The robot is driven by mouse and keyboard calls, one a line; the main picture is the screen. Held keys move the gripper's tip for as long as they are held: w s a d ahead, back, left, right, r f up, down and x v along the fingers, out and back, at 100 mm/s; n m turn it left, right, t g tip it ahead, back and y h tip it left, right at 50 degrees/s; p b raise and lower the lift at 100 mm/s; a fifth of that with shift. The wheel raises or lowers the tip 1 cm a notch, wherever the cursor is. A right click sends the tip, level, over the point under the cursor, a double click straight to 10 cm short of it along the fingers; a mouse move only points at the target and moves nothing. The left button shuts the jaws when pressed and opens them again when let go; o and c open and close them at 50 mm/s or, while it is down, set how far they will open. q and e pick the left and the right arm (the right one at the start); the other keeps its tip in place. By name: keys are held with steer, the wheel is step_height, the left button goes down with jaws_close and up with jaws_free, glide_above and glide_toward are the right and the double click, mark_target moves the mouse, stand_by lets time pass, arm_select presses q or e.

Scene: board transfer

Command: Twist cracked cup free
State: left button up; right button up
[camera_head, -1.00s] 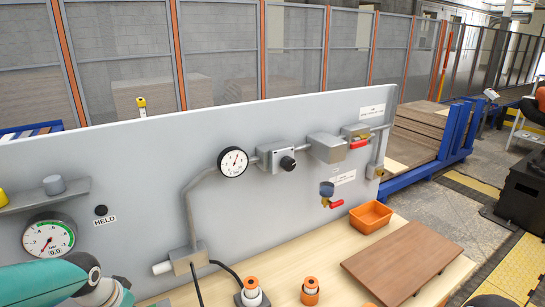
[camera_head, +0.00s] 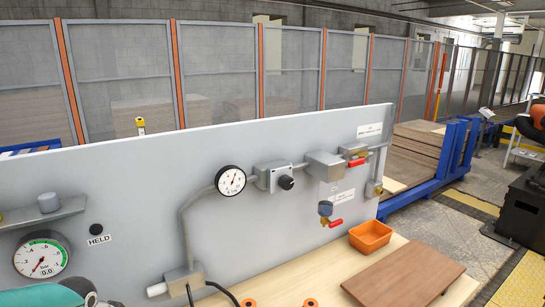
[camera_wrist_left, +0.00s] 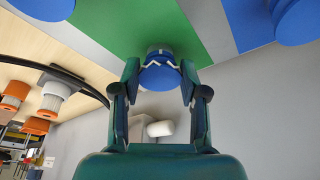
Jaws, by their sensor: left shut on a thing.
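The cracked cup (camera_wrist_left: 158,74) is blue with a pale zigzag line across it, in the upper middle of the left wrist view. My left gripper (camera_wrist_left: 160,88) has its green fingers on both sides of the cup and is shut on it. The cup meets a surface with a green stripe (camera_wrist_left: 120,28); whether it is still attached cannot be told. Other blue cups show at the upper left (camera_wrist_left: 42,8) and upper right (camera_wrist_left: 297,18). In the head view only my teal left arm shows at the bottom left; the gripper and cup are outside it. My right gripper is not seen.
A grey panel (camera_head: 130,210) carries gauges, pipes and red-handled valves. An orange bin (camera_head: 371,237) and a brown board (camera_head: 405,278) lie on the wooden table (camera_head: 340,262). Two orange-topped parts (camera_head: 250,303) (camera_head: 310,303) are cut by the lower edge. A black hose (camera_wrist_left: 75,77) runs left of my gripper.

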arm_select(q)
steer(key=shift+c, duration=0.5)
steer(key=shift+f+b, duration=0.15)
steer(key=shift+b, duration=0.35)
steer(key=shift+d+n+y+b, duration=0.1)
steer(key=shift+n+y+b, duration=0.3)
steer(key=shift+n+b, duration=1.5)
steer(key=shift+n, duration=0.2)
